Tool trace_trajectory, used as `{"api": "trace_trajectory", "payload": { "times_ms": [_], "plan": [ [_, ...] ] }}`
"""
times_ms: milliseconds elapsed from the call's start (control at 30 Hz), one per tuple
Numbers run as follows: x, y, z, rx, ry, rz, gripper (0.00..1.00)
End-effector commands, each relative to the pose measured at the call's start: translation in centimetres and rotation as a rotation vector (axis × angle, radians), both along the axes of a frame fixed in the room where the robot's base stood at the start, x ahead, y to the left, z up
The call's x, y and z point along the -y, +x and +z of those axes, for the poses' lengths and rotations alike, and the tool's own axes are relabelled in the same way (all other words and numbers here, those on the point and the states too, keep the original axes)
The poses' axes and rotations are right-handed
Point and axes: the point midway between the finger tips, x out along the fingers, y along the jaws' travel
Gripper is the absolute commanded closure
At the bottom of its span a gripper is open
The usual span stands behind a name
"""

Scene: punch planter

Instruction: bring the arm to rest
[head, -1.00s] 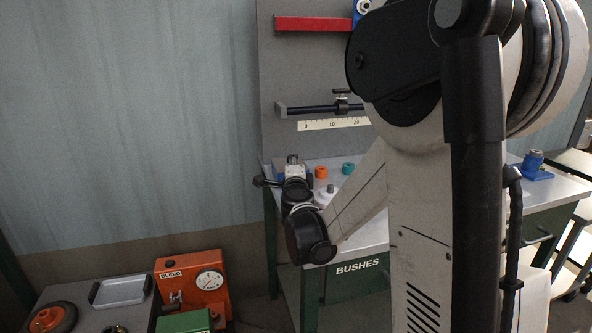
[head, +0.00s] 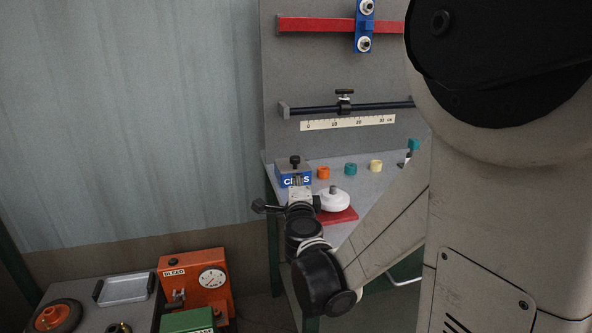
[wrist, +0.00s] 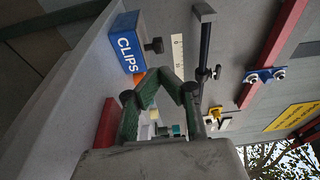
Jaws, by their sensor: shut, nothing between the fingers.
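My gripper (head: 299,184) is over the left end of the grey bench, in front of the blue CLIPS box (head: 294,171) in the head view. In the wrist view its two dark fingers (wrist: 163,76) lean together and meet at the tips, with nothing held. The CLIPS box (wrist: 128,43) lies beyond the fingers on the left there. Whether the gripper touches the box cannot be told. My arm links cover the right part of the head view and hide much of the bench.
A white round part (head: 333,202) sits on a red block (head: 344,216) beside my gripper. An orange bush (head: 323,172), a teal bush (head: 350,169) and a cream bush (head: 376,166) stand behind. The upright board carries a dark rail (head: 375,106). An orange BLEED unit (head: 207,291) stands lower left.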

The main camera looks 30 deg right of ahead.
Motion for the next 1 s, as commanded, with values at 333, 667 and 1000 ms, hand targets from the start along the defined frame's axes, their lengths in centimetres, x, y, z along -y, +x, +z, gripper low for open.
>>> {"api": "trace_trajectory", "payload": {
  "times_ms": [333,667,1000],
  "plan": [
    [-1.4,-2.8,0.0,0.0,0.0,0.0,1.0],
    [-3.9,-2.6,3.1,-0.016,-0.106,0.097,1.0],
    [-14.4,-4.8,9.6,-0.185,-0.544,0.496,1.0]
  ]
}}
